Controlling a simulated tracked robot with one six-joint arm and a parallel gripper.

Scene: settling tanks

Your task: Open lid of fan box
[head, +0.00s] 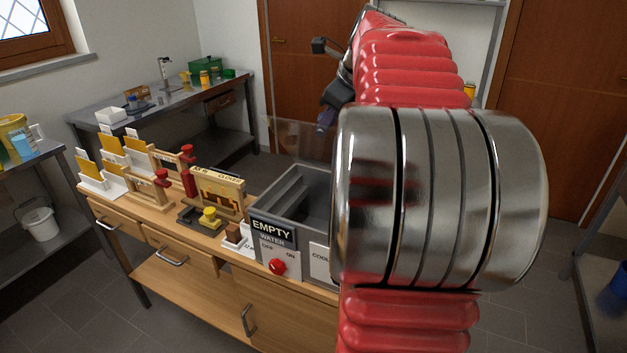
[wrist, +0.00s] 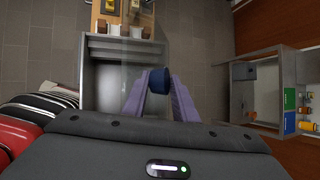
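The box (head: 262,215) is an open-topped grey bin on the wooden bench, with an "EMPTY WATER" label and a red knob on its front. A clear lid (head: 290,138) stands raised at its back edge; part of it is hidden behind my arm. In the wrist view, a dark blue round knob (wrist: 157,78) sits between the purple fingertips of my gripper (wrist: 160,88), which look closed on it. In the head view, the gripper (head: 326,120) is high beside the lid, and my red arm hides the right part of the box.
A metal sink table (head: 165,110) stands behind left. Grey tiled floor is clear behind the bench.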

